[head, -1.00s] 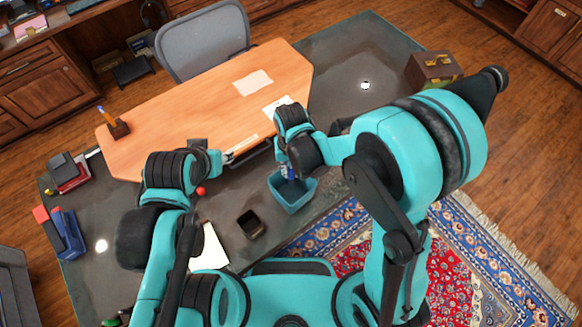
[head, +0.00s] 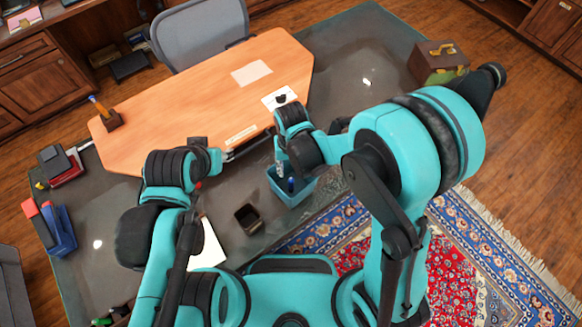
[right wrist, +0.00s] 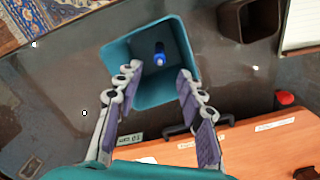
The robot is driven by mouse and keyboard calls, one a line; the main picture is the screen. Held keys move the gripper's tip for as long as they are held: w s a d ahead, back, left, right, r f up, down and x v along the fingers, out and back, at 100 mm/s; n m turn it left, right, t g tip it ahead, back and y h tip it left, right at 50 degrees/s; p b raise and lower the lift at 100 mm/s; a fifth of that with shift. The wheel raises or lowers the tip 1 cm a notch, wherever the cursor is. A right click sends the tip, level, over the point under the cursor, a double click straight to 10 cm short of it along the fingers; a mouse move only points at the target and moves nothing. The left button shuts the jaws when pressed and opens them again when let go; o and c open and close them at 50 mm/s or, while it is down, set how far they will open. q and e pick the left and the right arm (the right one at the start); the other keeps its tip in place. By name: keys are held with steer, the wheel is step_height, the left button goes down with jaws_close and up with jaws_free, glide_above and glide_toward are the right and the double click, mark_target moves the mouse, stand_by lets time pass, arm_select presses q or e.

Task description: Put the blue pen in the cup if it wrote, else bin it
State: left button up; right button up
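The blue pen (right wrist: 159,55) is inside the teal bin (right wrist: 150,95), seen nearly end-on in the right wrist view. In the head view its blue shows inside the bin (head: 305,193) too. My right gripper (right wrist: 157,85) is above the bin, fingers spread wide with nothing between them; it also shows in the head view (head: 281,170). A dark, square, empty-looking cup (head: 247,218) stands on the desk left of the bin. My left gripper (head: 228,155) is near the wooden desktop's front edge; its fingers are too small to read.
A wooden holder with pens (head: 112,120) stands at the desktop's left end. White papers (head: 251,73) lie on the desktop. A red and blue object (head: 50,227) is at far left, a brown box (head: 438,62) at far right. A white sheet (head: 208,247) lies near my left arm.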

step_height(320, 180, up, 12)
stand_by(0.7)
steer(key=shift+w, duration=0.1)
stand_by(0.6)
